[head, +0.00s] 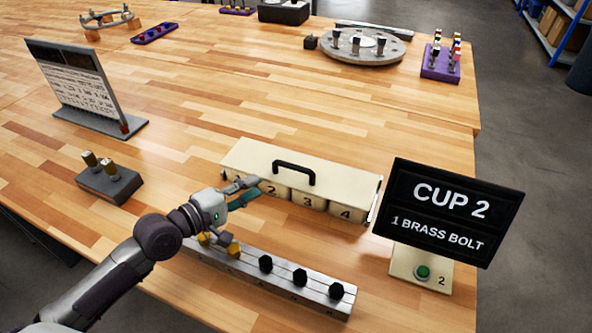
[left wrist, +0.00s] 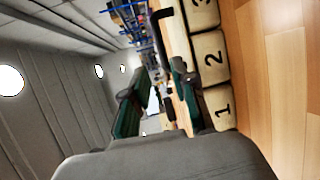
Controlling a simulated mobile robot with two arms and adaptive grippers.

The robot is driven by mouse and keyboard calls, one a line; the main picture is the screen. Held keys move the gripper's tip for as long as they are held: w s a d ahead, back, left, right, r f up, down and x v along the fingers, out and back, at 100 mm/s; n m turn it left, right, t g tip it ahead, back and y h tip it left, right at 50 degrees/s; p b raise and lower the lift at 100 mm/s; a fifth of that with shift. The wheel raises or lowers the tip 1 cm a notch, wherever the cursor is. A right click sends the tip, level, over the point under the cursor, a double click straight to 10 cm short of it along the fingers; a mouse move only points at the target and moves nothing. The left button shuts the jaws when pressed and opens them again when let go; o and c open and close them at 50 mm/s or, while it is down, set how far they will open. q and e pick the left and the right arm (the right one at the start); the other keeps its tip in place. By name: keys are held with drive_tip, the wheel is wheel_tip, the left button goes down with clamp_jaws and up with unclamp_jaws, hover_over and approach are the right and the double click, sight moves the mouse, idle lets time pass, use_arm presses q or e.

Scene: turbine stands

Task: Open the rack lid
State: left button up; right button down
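The cream rack (head: 300,180) stands on the table with its lid (head: 257,158) lying flat and closed on top. A black arched handle (head: 294,171) sits on the lid, and it also shows at the top of the left wrist view (left wrist: 162,14). Numbered cup fronts (head: 308,200) show below the lid. My left gripper (head: 244,190) is at the rack's left front, left of the handle and apart from it. It hides cup 1 in the head view. In the left wrist view its fingers (left wrist: 155,88) are spread with nothing between them. My right gripper is not in view.
A metal rail (head: 318,291) with black and brass bolts lies in front of the rack, below my left gripper. A sign (head: 440,210) reading "CUP 2, 1 BRASS BOLT" stands right. A grey block (head: 108,185) with two brass-topped pieces is left. Table behind the rack is clear.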

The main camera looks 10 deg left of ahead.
sight(291, 168)
use_arm(q)
drive_tip(key=p+x, duration=0.2)
drive_tip(key=x, duration=1.1)
drive_tip(key=shift+w+d, duration=0.1)
drive_tip(key=shift+d, duration=0.05)
clamp_jaws()
